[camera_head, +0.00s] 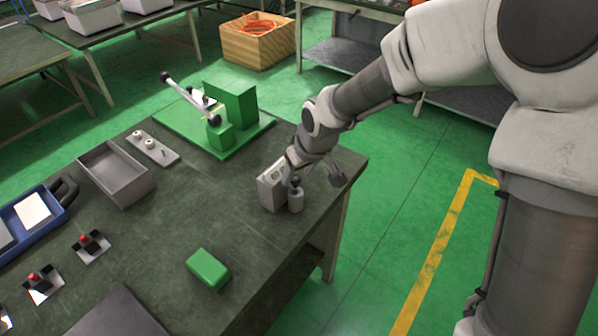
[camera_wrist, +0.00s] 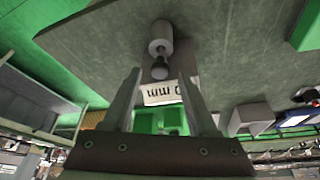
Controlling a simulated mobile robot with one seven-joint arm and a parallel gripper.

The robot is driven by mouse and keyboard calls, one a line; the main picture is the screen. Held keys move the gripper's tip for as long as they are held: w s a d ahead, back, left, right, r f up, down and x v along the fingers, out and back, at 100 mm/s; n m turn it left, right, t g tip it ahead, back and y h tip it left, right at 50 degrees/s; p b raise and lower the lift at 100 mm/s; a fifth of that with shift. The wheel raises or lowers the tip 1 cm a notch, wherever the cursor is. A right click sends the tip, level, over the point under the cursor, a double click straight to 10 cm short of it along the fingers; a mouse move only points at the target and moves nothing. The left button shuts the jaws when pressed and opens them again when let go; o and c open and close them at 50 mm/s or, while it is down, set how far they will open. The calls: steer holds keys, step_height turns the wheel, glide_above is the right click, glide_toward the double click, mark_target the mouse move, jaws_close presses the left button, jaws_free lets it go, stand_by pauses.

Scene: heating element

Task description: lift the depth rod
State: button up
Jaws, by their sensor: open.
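A short light grey cylinder with a dark round knob, which looks like the depth rod (camera_head: 296,201), stands near the right edge of the dark table. In the wrist view, the depth rod (camera_wrist: 160,33) shows its knob between my fingertips. My gripper (camera_head: 294,172) is at the block and rod, partly hidden by my wrist. In the wrist view my gripper (camera_wrist: 162,76) has its fingers apart, one on each side of the knob, and holds nothing.
A green block (camera_head: 208,269) lies nearer the front. A green fixture with a lever (camera_head: 230,108) stands behind. A grey tray (camera_head: 117,174), a plate with two knobs (camera_head: 152,148) and red-buttoned pieces (camera_head: 90,243) are to the left. The table (camera_head: 190,205) is clear between them.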

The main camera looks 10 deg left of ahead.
steer(key=shift+x, duration=0.9)
jaws_close()
stand_by(0.9)
